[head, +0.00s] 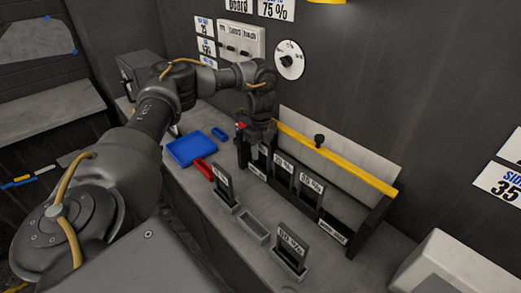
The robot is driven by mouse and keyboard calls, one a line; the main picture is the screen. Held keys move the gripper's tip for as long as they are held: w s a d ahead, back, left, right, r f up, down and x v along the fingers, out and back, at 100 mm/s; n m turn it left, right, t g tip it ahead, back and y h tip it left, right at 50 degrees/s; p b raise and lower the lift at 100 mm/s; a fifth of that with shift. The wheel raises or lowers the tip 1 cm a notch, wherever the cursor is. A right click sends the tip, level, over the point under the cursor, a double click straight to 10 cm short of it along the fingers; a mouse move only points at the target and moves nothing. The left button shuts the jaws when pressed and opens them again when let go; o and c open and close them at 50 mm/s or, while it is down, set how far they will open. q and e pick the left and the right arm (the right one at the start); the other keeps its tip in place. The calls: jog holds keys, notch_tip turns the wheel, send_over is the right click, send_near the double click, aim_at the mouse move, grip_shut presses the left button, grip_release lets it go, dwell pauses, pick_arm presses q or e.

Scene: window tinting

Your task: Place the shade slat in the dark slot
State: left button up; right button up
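A dark rack with a yellow top bar (335,158) stands along the back of the counter. Several dark slats with white percent labels stand in it, among them one slat (283,172) in the middle and another slat (309,190) to its right. Small white labels sit low on the rack, one at the left (257,172) and one at the right (332,231); their text is too small to read surely. My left gripper (257,138) is at the rack's left end, just above a partly hidden slat (263,153). Its fingers are too unclear to tell whether they grip that slat. My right gripper is out of view.
In front of the rack, labelled slats stand in grey holders, one at the left (223,184) and one nearer (291,247). An empty grey holder (254,227) lies between them. A pale box (455,265) stands at right.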

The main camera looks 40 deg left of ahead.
pick_arm(q)
notch_tip(320, 180, up, 12)
jog(key=shift+r+p, duration=0.2)
jog(key=shift+p, duration=0.3)
dwell(0.6)
